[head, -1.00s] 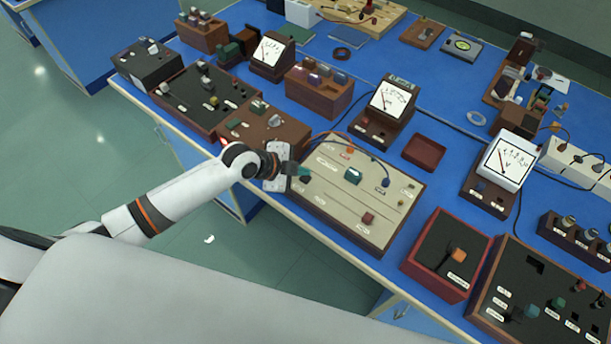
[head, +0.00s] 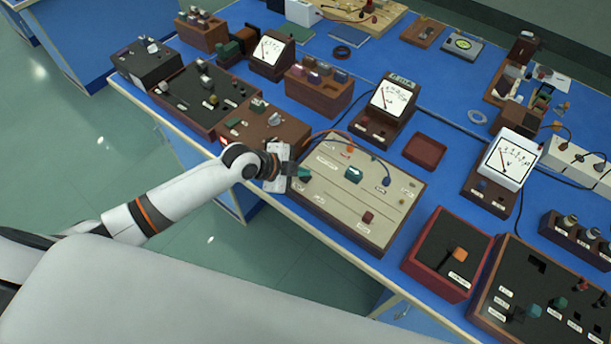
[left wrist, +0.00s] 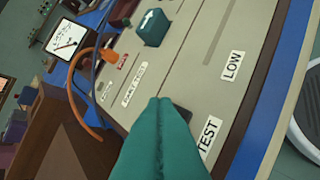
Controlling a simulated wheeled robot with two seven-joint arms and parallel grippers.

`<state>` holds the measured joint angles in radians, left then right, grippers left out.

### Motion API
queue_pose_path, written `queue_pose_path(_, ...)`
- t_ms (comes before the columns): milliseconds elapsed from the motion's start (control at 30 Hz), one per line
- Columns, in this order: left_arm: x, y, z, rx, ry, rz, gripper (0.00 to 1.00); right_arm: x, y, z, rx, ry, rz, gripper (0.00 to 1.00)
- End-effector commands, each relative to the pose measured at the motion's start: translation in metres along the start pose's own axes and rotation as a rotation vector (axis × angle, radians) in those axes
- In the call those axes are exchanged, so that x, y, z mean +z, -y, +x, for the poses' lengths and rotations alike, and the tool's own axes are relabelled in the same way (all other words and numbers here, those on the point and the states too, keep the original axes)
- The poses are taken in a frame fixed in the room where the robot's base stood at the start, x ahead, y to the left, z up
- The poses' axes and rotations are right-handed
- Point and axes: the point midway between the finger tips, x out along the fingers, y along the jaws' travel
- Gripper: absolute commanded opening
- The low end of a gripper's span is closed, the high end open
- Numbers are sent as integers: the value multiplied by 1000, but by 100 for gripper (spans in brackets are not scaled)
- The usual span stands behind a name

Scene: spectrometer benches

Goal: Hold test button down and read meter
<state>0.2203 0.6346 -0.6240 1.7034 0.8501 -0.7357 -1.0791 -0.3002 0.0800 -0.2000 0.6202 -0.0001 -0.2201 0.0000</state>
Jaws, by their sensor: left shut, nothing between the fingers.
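The beige test panel (head: 340,215) lies on the blue bench in front of me. It carries a teal knob (head: 354,174) with a white arrow and a small dark red part (head: 367,217). In the left wrist view the TEST label (left wrist: 208,137) sits beside a dark button (left wrist: 183,113), mostly hidden behind my fingertips. My left gripper (head: 304,173) is shut and empty, its teal fingers (left wrist: 160,110) over the button; I cannot tell whether it is pressed. My right gripper is out of view.
A second meter (head: 508,160) stands to the right. A brown box (head: 262,132) sits close to the left of the panel. A red tray (head: 425,151) and a red-sided box (head: 447,255) are on the right. Orange and blue leads arch over the panel's back.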

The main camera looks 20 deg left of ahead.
Motion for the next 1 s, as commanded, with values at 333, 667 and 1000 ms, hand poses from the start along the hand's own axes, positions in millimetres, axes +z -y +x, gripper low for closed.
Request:
queue_pose_path(333,0,0,0,0,0,0,0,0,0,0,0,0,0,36)
queue_pose_path(667,-2,2,3,0,0,0,0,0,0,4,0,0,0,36)
queue_pose_path(1000,-4,4,6,-1,0,-1,0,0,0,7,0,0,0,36)
